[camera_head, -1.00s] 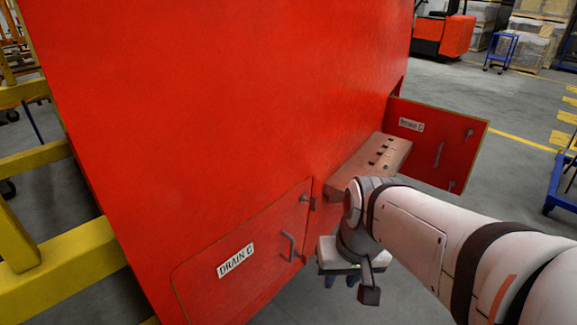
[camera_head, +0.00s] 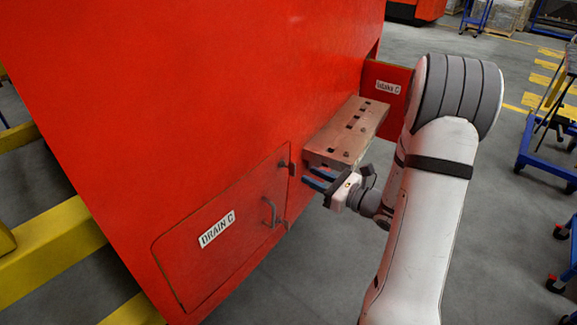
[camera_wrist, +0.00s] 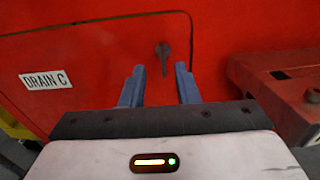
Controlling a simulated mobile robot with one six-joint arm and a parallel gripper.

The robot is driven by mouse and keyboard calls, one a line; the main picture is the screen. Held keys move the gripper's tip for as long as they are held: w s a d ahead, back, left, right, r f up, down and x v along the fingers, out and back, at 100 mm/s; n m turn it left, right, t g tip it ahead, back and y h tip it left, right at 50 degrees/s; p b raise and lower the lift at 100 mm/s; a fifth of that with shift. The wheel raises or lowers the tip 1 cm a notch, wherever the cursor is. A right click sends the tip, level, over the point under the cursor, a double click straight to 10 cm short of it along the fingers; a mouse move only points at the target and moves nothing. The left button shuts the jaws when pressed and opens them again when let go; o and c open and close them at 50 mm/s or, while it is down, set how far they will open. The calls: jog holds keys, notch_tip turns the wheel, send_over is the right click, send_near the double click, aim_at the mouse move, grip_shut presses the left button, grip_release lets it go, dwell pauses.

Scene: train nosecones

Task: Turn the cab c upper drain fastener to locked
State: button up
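The closed red DRAIN C door (camera_head: 215,245) is on the red cab wall, its label (camera_wrist: 45,79) at left in the wrist view. The upper drain fastener (camera_head: 283,163) is a small dark piece by the door's upper right corner. In the wrist view the fastener (camera_wrist: 163,56) has a round head and a narrow bar pointing down, inside the door's edge. My gripper (camera_head: 313,179) has two blue fingers, spread apart and empty, pointing at the door. In the wrist view my gripper (camera_wrist: 158,78) has the fastener between and beyond its fingertips, apparently untouched.
A brown step block (camera_head: 348,130) juts from the wall close by my gripper, at right in the wrist view. A door handle (camera_head: 268,211) and lower fastener (camera_head: 286,224) sit below. An open red door (camera_head: 386,82) stands behind the block. Yellow beams (camera_head: 60,245) are at left.

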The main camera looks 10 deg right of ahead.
aim_at(295, 168)
jog(key=p+x, duration=0.1)
jog(key=x, duration=0.6)
jog(key=shift+w+a, duration=0.1)
jog(key=shift+w, duration=0.25)
jog(key=shift+c, duration=0.2)
grip_shut()
jog(key=shift+a, duration=0.2)
jog(key=shift+d, duration=0.1)
